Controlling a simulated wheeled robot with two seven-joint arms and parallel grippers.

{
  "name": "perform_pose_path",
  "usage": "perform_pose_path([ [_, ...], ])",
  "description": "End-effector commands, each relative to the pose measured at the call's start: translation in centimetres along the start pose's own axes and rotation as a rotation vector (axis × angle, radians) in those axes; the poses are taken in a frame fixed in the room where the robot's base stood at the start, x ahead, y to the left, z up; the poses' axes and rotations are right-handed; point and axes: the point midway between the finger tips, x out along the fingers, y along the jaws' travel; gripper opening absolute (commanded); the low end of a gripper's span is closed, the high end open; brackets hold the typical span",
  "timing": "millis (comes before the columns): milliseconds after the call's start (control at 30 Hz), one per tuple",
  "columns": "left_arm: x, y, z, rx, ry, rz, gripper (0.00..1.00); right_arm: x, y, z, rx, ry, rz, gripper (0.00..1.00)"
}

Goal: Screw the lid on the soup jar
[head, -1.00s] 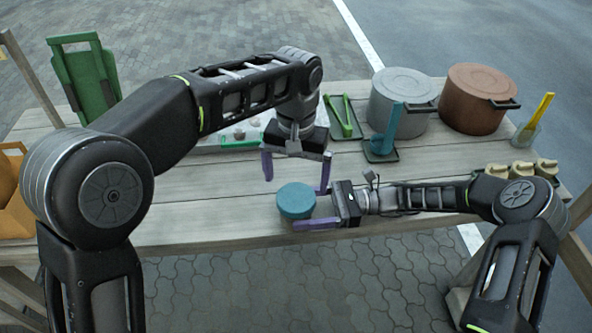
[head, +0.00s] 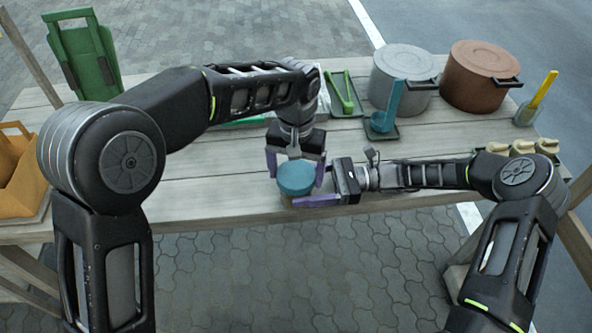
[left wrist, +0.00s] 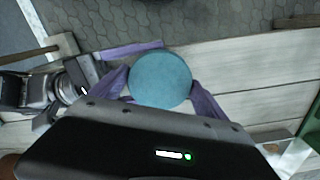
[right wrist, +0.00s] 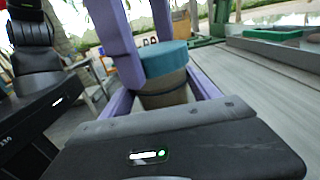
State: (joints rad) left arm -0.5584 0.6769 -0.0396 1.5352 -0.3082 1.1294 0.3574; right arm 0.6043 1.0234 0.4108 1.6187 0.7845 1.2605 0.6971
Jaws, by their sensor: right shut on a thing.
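The round teal lid (head: 296,177) sits on top of the soup jar, whose tan body (right wrist: 165,90) shows below it in the right wrist view. The lid looks level; whether its thread has caught cannot be seen. My right gripper (head: 318,200) is shut on the jar body from the right side. My left gripper (head: 296,172) points down over the lid, open, with one purple finger on each side of it. The left wrist view shows the lid (left wrist: 160,80) between these fingers; contact is not clear.
Behind stand a grey pot (head: 403,80), a brown pot (head: 480,78), a blue ladle (head: 388,110) and green tongs (head: 346,95). A cup with a yellow-handled tool (head: 527,113) is at right. The table's front edge is close to the jar; its left-middle top is clear.

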Motion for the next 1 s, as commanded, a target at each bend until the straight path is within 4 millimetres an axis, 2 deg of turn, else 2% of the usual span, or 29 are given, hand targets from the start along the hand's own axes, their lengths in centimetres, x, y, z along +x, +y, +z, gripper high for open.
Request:
perform_pose_path([
  [67,-0.02,0.01,0.00,0.000,0.000,0.000,0.78,0.02,-0.01,0.08,-0.001,-0.001,0.000,0.00],
  [633,-0.04,-0.01,0.00,0.000,0.000,0.000,0.31,0.01,-0.01,0.07,-0.001,-0.001,0.000,0.00],
  [833,-0.04,-0.01,-0.01,0.004,0.000,0.000,0.31,0.01,-0.01,0.06,-0.001,-0.001,0.000,0.00],
  [867,-0.04,-0.01,-0.01,0.004,0.000,0.000,0.81,0.01,-0.01,0.06,0.000,-0.001,0.000,0.00],
  [1000,-0.04,-0.01,-0.01,0.004,0.000,0.000,0.92,0.01,-0.01,0.07,-0.001,-0.001,0.000,0.00],
])
